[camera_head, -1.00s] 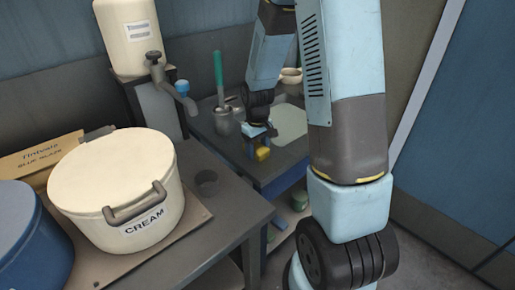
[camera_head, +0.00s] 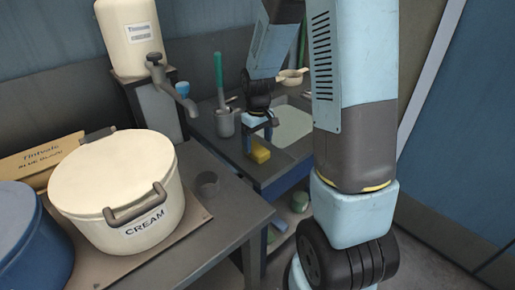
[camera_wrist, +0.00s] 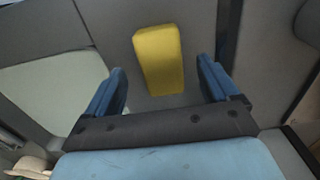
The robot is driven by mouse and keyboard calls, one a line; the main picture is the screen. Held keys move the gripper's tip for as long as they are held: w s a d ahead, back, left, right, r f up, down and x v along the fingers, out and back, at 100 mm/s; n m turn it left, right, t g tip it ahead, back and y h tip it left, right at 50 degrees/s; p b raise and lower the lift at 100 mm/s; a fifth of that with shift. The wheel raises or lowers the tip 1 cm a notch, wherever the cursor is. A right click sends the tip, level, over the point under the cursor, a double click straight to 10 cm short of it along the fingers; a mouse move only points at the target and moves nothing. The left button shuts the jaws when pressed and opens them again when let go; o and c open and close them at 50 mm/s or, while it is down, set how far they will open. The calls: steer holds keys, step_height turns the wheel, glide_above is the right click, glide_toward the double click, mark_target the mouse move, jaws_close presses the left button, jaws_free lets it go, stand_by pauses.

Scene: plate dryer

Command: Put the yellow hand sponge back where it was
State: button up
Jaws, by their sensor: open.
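The yellow hand sponge (camera_head: 260,151) lies on the grey counter beside the sink basin, near the counter's front edge. In the wrist view the sponge (camera_wrist: 159,60) lies just beyond my fingertips, between their lines and apart from both blue fingers. My gripper (camera_head: 258,134) is just above the sponge, pointing down. In the wrist view my gripper (camera_wrist: 162,82) is open with nothing between its fingers.
The pale sink basin (camera_head: 291,126) is right of the sponge. A metal pot (camera_head: 225,123) with a green-handled tool stands behind left. A small bowl (camera_head: 291,76) is at the back. The cream bucket (camera_head: 118,185) stands on the nearer table.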

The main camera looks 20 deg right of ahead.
mark_target(258, 148)
steer(key=s+r+m+t, duration=0.15)
steer(key=s+r, duration=0.35)
steer(key=r, duration=0.5)
steer(key=s+r+m+t, duration=0.1)
steer(key=s+r+t, duration=0.1)
steer(key=s+r, duration=0.65)
steer(key=s+r+m+t, duration=0.2)
steer(key=s+r, duration=0.5)
steer(key=s, duration=0.2)
steer(key=shift+a+r, duration=0.15)
steer(key=shift+r, duration=0.1)
steer(key=shift+c, duration=0.4)
